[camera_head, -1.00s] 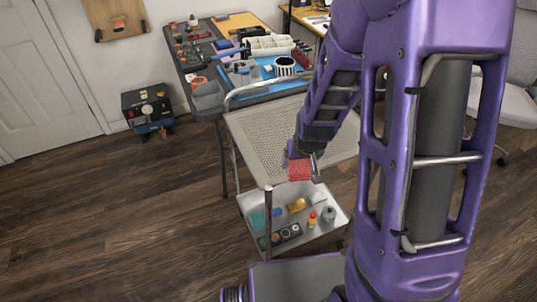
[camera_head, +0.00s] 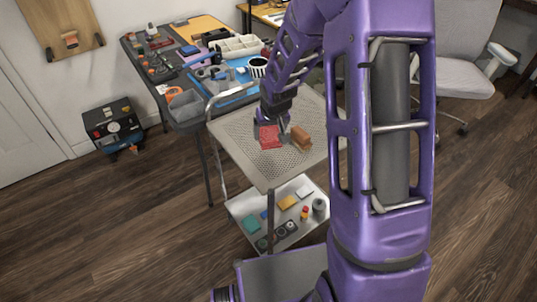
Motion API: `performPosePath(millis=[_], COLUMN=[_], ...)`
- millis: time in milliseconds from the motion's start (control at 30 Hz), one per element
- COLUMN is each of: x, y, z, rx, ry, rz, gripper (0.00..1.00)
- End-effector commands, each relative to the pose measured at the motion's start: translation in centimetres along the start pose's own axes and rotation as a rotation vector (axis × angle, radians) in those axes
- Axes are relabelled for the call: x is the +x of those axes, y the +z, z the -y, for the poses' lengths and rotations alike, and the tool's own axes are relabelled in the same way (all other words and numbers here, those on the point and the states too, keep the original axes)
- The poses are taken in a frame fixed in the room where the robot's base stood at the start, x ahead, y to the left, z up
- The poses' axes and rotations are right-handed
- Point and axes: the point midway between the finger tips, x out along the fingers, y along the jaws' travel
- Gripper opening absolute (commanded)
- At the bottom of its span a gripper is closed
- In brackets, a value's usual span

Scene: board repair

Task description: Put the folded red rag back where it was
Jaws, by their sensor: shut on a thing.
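The folded red rag (camera_head: 269,136) is at my gripper (camera_head: 270,123), over the perforated top shelf (camera_head: 240,160) of the metal cart. My gripper is shut on the rag. I cannot tell whether the rag touches the shelf or hangs just above it. The fingertips are small and partly hidden by the rag and the wrist.
A brown block (camera_head: 302,138) stands on the top shelf just right of the rag. The cart's lower tray (camera_head: 284,236) holds several small items. A crowded workbench (camera_head: 190,62) stands behind the cart. The shelf's front left part is bare.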

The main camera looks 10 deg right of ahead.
Motion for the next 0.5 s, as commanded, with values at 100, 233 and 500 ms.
performPosePath(millis=[100,233,500], x=[2.6,4.0,6.6], y=[1.2,1.8,2.9], z=[0.1,0.1,0.1], rx=[-0.002,-0.001,-0.002], ry=[0.000,-0.001,-0.001], rz=[0.006,0.003,0.004], gripper=[0.28,0.28,0.28])
